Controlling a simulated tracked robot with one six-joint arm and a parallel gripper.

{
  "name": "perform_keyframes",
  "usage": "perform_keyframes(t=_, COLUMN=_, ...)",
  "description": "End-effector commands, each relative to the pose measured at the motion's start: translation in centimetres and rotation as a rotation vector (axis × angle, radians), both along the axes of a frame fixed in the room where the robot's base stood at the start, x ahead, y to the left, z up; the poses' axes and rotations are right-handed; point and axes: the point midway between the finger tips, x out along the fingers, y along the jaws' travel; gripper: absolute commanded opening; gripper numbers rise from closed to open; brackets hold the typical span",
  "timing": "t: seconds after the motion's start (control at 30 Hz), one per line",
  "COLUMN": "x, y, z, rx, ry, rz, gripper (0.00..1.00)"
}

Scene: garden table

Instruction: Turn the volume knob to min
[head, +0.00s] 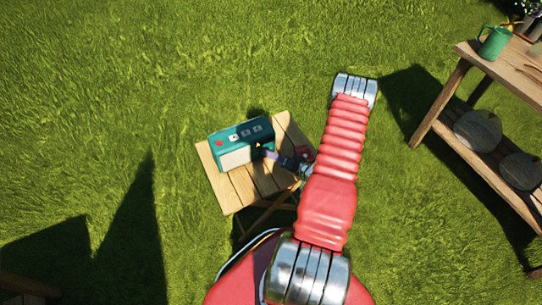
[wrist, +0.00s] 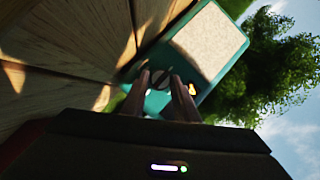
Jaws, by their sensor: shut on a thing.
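A teal radio (head: 240,143) with a pale speaker front stands on a small wooden table (head: 232,194). In the wrist view the radio (wrist: 161,103) is tilted, with its speaker panel at the upper right. A dark round volume knob (wrist: 160,78) sits on the radio's face, between my fingertips. My gripper (wrist: 159,84) is shut on this knob, one finger on each side. In the head view my gripper (head: 268,153) reaches the radio's right end, and the knob is hidden there. The fingers cover part of the knob, and I cannot read its setting.
The radio's top carries a red button (head: 219,143) and several pale markings. Grass surrounds the small table. A wooden shelf bench (head: 520,68) with a green watering can (head: 494,42) stands at the right, apart from the table.

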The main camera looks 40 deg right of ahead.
Motion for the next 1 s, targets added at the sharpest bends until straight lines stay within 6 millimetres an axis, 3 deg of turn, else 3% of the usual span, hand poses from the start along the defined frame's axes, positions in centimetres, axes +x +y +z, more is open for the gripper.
perform_keyframes(t=0.37, x=0.11, y=0.09, z=0.28, rx=-0.217, ry=0.064, rz=0.000, gripper=0.05)
perform_keyframes(t=1.0, x=0.26, y=0.79, z=0.63, rx=-0.792, ry=0.229, rz=0.000, gripper=0.05)
